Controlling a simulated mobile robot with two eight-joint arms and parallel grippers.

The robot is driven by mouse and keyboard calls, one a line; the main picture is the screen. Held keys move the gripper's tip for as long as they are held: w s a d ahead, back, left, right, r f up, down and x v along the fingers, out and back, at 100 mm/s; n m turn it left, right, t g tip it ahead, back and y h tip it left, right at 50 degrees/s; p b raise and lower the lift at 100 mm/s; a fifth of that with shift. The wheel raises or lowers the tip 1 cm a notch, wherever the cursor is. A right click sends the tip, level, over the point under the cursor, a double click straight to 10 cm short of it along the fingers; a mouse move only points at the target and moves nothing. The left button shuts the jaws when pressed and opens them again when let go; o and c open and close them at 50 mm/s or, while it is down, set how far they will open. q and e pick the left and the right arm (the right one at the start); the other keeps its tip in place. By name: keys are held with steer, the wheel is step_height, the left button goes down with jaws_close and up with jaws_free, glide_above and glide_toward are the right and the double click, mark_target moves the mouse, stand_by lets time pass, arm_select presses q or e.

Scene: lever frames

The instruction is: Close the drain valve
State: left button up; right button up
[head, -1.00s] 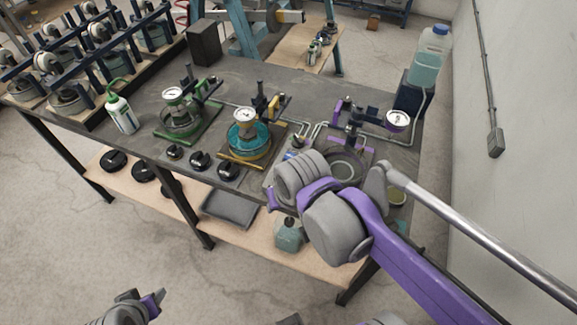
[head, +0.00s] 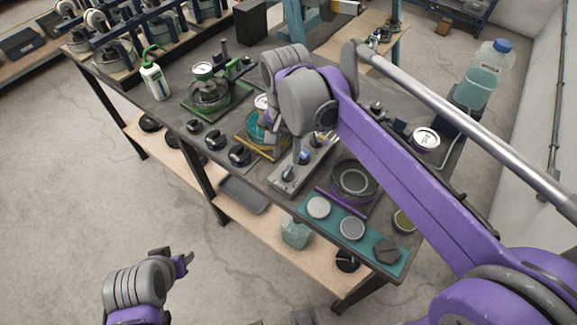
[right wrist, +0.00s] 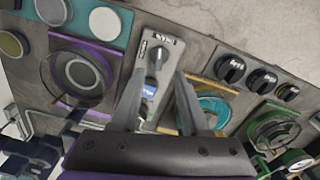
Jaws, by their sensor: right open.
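A narrow grey valve panel (head: 312,158) lies on the bench top, with a dark knob (head: 288,174) at its near end and a blue-marked fitting further along. In the right wrist view, the panel (right wrist: 146,118) shows between my fingers, with the dark knob (right wrist: 157,57) near the top and the blue fitting (right wrist: 149,91) below it. I cannot tell which of these is the drain valve. My right gripper (right wrist: 160,72) is open and empty above the panel; the arm partly hides it in the head view. My left gripper (head: 183,263) hangs low, away from the bench; its jaws are unclear.
A purple-framed ring vessel (head: 354,180) and a teal tray (head: 340,237) with round discs stand right of the panel. A green-framed gauge pot (head: 208,93), black knobs (head: 216,140) and a water jug (head: 484,75) are around. My right arm covers much of the bench's right side.

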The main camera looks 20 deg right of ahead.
mark_target(287, 171)
step_height(287, 171, down, 7)
steer(key=shift+d, duration=0.1)
stand_by(0.3)
jaws_close()
